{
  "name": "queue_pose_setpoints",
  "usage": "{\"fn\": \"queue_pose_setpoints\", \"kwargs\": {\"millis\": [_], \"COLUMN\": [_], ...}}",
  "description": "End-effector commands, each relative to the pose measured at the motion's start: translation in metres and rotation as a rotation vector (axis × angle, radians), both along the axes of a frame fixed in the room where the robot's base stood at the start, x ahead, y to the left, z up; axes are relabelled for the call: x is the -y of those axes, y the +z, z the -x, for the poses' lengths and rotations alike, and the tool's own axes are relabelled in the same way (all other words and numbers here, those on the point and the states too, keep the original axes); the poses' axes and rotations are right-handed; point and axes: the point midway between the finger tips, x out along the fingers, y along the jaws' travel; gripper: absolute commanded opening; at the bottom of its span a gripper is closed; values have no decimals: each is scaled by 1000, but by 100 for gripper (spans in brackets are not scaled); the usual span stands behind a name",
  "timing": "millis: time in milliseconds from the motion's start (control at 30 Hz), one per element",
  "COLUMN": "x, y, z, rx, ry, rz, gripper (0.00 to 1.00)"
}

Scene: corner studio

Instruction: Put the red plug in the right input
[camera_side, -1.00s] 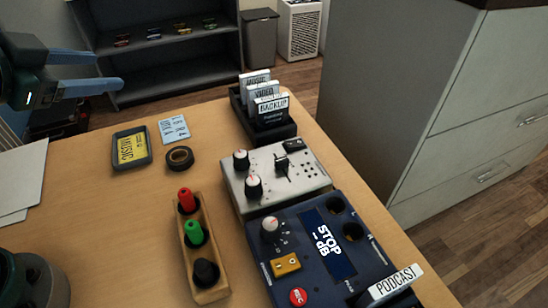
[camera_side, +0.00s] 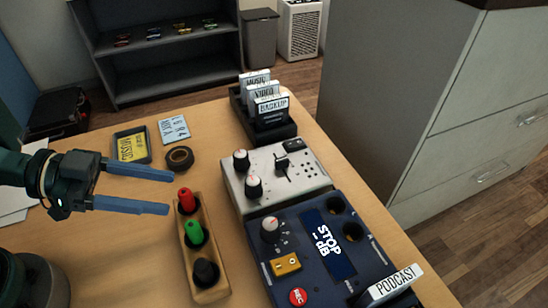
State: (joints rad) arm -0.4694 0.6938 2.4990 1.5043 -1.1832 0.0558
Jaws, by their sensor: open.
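A red plug (camera_side: 186,200) stands upright in the far hole of a wooden holder (camera_side: 211,293). A green plug (camera_side: 193,231) and a black plug (camera_side: 206,272) stand in the same holder, nearer the front. My gripper (camera_side: 172,192) is open and empty, its two blue fingers pointing right. The fingertips are just left of the red plug, at about its height in the picture. Whether they touch it I cannot tell. The dark blue box (camera_side: 318,280) on the right has two round dark sockets, a left one (camera_side: 337,204) and a right one (camera_side: 353,231), both empty-looking.
A grey mixer (camera_side: 275,180) with knobs and a fader stands behind the blue box. A black rack (camera_side: 265,125) holds labelled cards. A tape roll (camera_side: 180,158), a yellow card tray (camera_side: 132,144) and a blue card (camera_side: 173,129) lie at the back. A PODCAST card (camera_side: 394,282) stands at front right.

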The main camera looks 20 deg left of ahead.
Motion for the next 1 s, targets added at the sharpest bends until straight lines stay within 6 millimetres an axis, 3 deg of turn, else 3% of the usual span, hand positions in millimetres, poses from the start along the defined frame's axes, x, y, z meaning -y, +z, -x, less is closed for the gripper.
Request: {"fn": "queue_pose_setpoints", "kwargs": {"millis": [500,900,967,1000], "x": [34,39,39,39], "y": [-18,-20,-20,-20], "z": [-21,-25,-24,-24], "rx": [-2,-2,-2,-2], "ry": [4,9,9,9], "rz": [-1,-1,-1,-1], "gripper": [61,61,42,27]}}
